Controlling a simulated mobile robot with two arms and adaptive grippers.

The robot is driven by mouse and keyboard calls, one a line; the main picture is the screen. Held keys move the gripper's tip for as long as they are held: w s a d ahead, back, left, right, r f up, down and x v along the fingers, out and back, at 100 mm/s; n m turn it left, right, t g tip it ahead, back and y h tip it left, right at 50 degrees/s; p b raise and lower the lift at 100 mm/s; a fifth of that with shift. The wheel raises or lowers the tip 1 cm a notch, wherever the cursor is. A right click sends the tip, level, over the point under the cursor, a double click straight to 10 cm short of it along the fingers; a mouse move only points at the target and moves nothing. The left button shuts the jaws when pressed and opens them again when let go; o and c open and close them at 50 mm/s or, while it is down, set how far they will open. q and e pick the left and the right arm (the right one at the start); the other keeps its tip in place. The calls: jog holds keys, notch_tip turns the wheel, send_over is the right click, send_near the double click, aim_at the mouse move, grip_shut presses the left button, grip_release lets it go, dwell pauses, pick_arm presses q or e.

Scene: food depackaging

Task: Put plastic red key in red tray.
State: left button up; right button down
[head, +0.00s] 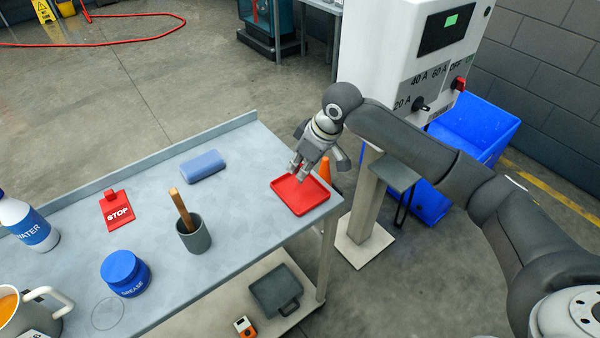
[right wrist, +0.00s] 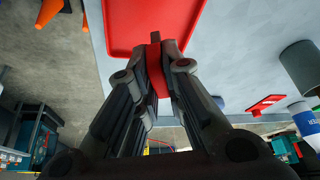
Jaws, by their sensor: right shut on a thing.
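The red tray (head: 305,197) lies near the right end of the grey table. My right gripper (head: 296,172) is over the tray's far left part, pointing down. In the right wrist view, its fingers (right wrist: 157,72) are shut on a narrow red piece, the plastic red key (right wrist: 158,80), with a dark tip showing past them. The red tray (right wrist: 125,25) fills the area just beyond. The key cannot be made out in the head view, and whether it touches the tray is unclear. My left gripper is out of view.
The table (head: 245,225) also holds a blue case (head: 203,166), a red STOP tag (head: 117,212), a grey cup (head: 195,238) with a wooden-handled thing, a blue grease jar (head: 125,275) and a water bottle (head: 32,225). An electrical cabinet (head: 400,40) stands behind right.

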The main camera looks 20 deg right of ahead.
jog(key=shift+w+f, duration=0.3)
jog(key=shift+f, duration=0.2)
jog(key=shift+f+p, duration=0.55)
jog(key=shift+f, duration=0.85)
jog(key=shift+f, duration=0.15)
jog(key=c, duration=1.5)
grip_release()
jog(key=shift+r, duration=0.35)
jog(key=b+v, duration=0.1)
jog(key=v, duration=1)
jog(key=shift+s+d+r, duration=0.15)
jog(key=shift+s+r, duration=0.05)
jog(key=shift+r, duration=0.05)
